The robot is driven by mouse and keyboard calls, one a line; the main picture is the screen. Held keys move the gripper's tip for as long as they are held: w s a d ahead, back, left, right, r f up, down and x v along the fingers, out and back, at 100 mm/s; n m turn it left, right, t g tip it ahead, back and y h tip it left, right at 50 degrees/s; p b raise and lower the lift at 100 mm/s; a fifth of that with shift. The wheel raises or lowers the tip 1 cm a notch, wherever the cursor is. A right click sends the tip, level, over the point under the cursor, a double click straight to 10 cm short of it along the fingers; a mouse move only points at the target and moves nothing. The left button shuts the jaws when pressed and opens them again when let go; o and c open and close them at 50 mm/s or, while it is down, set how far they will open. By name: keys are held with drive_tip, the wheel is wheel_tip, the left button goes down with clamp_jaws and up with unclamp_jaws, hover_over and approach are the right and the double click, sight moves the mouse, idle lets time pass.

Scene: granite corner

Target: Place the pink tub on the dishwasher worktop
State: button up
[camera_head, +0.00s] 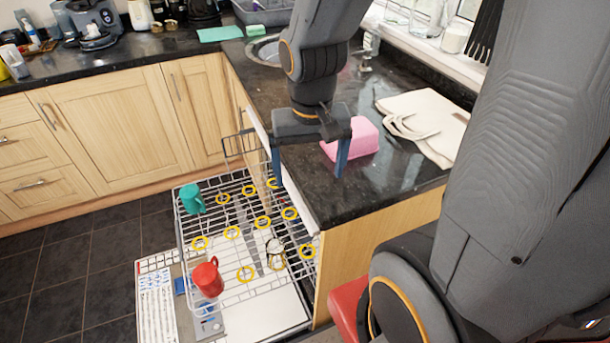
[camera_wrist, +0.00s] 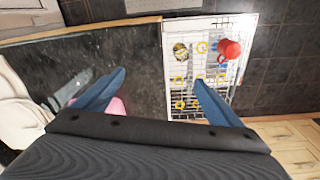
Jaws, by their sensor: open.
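The pink tub (camera_head: 352,139) sits on the dark worktop (camera_head: 300,197) above the open dishwasher, behind and to the right of my gripper in the head view. My gripper (camera_head: 308,172) is open and empty, its two blue fingers pointing down near the worktop's edge over the dishwasher rack. It also shows in the wrist view (camera_wrist: 158,92), where the tub (camera_wrist: 116,107) is partly hidden behind the left finger and the gripper body. I cannot tell whether the left-hand finger in the wrist view touches the tub.
The dishwasher rack (camera_head: 246,290) is pulled out, with a red mug (camera_head: 207,279), a green mug (camera_head: 192,198) and a glass (camera_head: 275,254) in it. A cream cloth bag (camera_head: 432,117) lies right of the tub. Bare worktop lies in front of the tub.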

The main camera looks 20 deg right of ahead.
drive_tip(key=shift+s+a+f+n, duration=0.3)
drive_tip(key=shift+s+a+n, duration=0.1)
drive_tip(key=shift+s+n, duration=0.25)
drive_tip(key=shift+s+a+f+n, duration=0.25)
drive_tip(key=shift+s+a+n, duration=0.1)
drive_tip(key=shift+s+n, duration=0.3)
